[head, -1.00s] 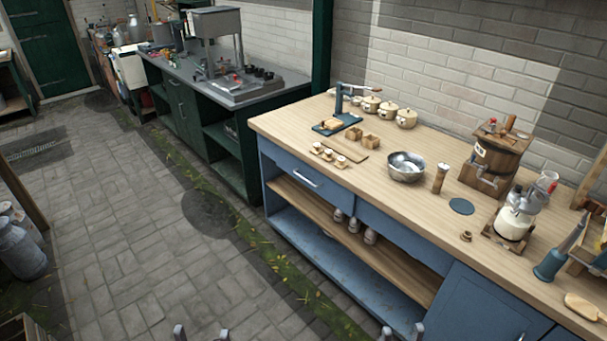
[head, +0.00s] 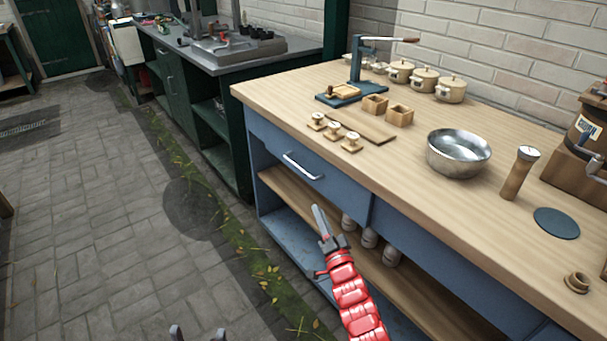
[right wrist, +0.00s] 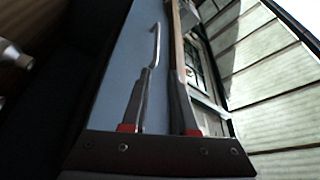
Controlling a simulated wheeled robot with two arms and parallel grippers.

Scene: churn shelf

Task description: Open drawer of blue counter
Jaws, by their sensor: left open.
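The blue counter (head: 255,165) has a shut left drawer (head: 270,150) under its wooden top, with a silver bar handle (head: 303,167). My right gripper (head: 318,210), on a red arm, is below and slightly right of this handle, apart from it. The right wrist view shows its two fingers (right wrist: 160,72) spread and empty, with the handle (right wrist: 156,42) ahead of the fingertips, nearer the left finger, against the blue front (right wrist: 125,65). Only the fingertips of my left gripper (head: 198,334) show at the bottom edge; they are apart, well away from the counter.
The counter top (head: 400,180) holds a metal bowl (head: 459,155), a blue press (head: 352,92), small wooden boxes and several cream pots. An open shelf (head: 290,190) with bottles lies below the drawer. The paved floor (head: 110,220) to the left is clear.

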